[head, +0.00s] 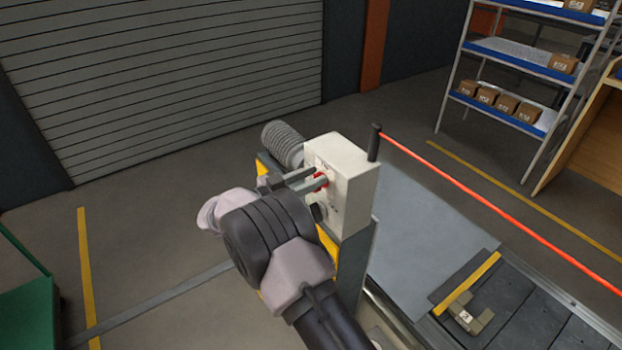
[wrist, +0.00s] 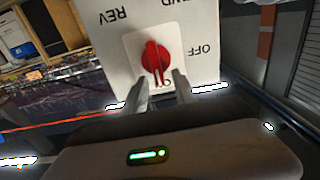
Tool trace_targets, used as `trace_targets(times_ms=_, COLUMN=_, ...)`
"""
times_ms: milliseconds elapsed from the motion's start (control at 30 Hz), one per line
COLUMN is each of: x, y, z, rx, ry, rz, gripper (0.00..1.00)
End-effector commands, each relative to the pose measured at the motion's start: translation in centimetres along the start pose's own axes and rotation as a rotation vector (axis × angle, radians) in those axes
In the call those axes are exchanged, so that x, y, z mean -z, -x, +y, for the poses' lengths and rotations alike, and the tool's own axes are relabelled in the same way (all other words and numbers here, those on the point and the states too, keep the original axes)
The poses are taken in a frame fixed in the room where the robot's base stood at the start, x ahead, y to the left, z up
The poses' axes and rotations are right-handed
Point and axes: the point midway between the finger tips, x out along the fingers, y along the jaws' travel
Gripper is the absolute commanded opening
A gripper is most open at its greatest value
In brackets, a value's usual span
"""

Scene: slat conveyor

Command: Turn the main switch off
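The main switch is a red rotary knob (wrist: 155,58) on a white square plate on the front of a pale control box (head: 349,160). In the wrist view the lettering REV, FWD and OFF on the box appears upside down, and the knob's grip bar stands roughly vertical. In the head view the knob (head: 321,180) is partly hidden by my fingers. My gripper (wrist: 162,82) is open, with one finger on each side of the knob's lower part. A gap seems to show between fingers and knob; I cannot tell whether either touches.
The box stands on a post beside the slat conveyor (head: 530,307), where a small numbered bracket-like piece (head: 467,317) lies. A red line (head: 500,208) runs from a dark post on the box. A shelf rack (head: 510,57) with cartons stands at the back right.

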Motion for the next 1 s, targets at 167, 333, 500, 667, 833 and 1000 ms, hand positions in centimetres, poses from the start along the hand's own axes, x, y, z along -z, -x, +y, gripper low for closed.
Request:
trace_targets(times_ms=167, x=0.03, y=0.03, z=0.0, rx=0.0, ry=0.0, rz=0.0, gripper=0.28)
trace_targets(times_ms=333, x=0.02, y=0.05, z=0.0, rx=0.0, ry=0.0, rz=0.0, gripper=0.0)
trace_targets(times_ms=500, x=0.01, y=0.06, z=0.0, rx=0.0, ry=0.0, rz=0.0, gripper=0.0)
trace_targets(times_ms=667, x=-0.02, y=0.06, z=-0.04, rx=-0.001, ry=0.017, rz=0.0, gripper=0.0)
trace_targets(times_ms=833, x=-0.07, y=0.06, z=-0.24, rx=-0.001, ry=0.085, rz=0.0, gripper=0.0)
trace_targets(times_ms=1000, x=-0.15, y=0.07, z=-0.6, rx=0.0, ry=0.211, rz=-0.001, gripper=0.0)
